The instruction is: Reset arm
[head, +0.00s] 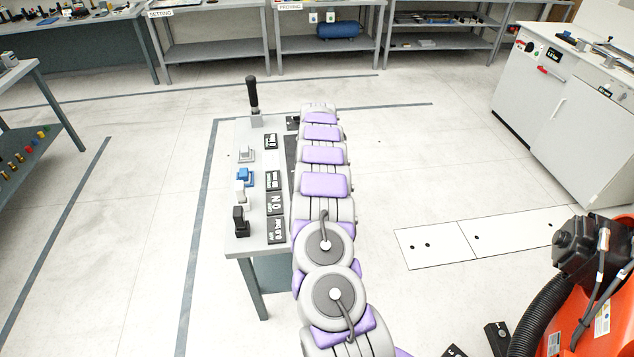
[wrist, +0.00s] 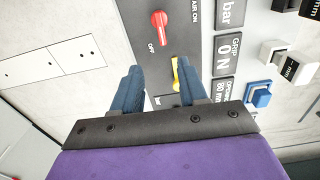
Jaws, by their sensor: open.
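My gripper (wrist: 158,72) shows in the wrist view with two blue fingers spread apart and nothing held between them. It is over a dark panel (wrist: 135,25) with a red switch (wrist: 160,28) marked ON and OFF. A yellow lever (wrist: 175,73) lies beside the right fingertip; I cannot tell whether they touch. In the head view my grey and purple arm stretches forward along the right side of a control table (head: 258,165), and its end is hard to make out. My arm hides part of the table there.
The table carries a black joystick (head: 253,95), a blue button (head: 244,176), a black button (head: 239,220) and label plates. White cabinets (head: 575,125) stand at right, an orange machine (head: 600,290) at lower right. Shelves (head: 215,50) line the back. Floor left of the table is clear.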

